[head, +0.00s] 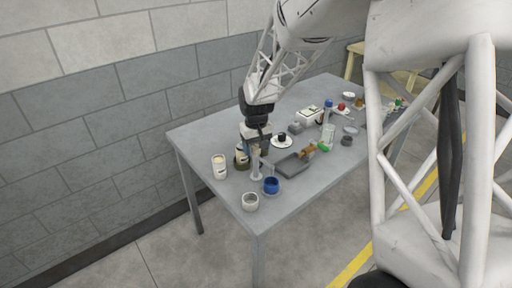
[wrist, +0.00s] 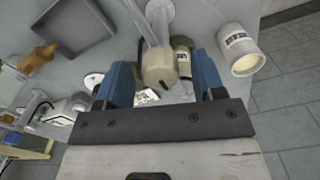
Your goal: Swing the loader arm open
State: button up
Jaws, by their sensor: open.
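My gripper (head: 257,140) points down over the near left part of the table. In the wrist view its two blue fingers (wrist: 165,80) are apart. A pale upright stand (head: 256,164) on a round base is just below the gripper in the head view. In the wrist view its beige end (wrist: 160,70) shows between the fingers, with a gap to each. A dark jar with a pale label (head: 242,155) is close beside the stand; part of it shows behind the fingers (wrist: 182,57). No part is clearly recognizable as the loader arm.
A white can (head: 219,167) stands left of the stand. A blue cup (head: 271,186) and a pale cup (head: 250,202) are near the table's front edge. A grey tray (head: 290,166) lies to the right, with a brown piece (head: 308,150) beside it. Several small items crowd the far right.

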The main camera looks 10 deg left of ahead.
jog(key=shift+f, duration=0.1)
jog(key=shift+c, duration=0.4)
grip_shut()
jog(key=shift+m, duration=0.3)
jog(key=m, duration=0.8)
jog(key=shift+m, duration=0.3)
jog(key=m, duration=0.4)
jog(key=shift+m, duration=2.4)
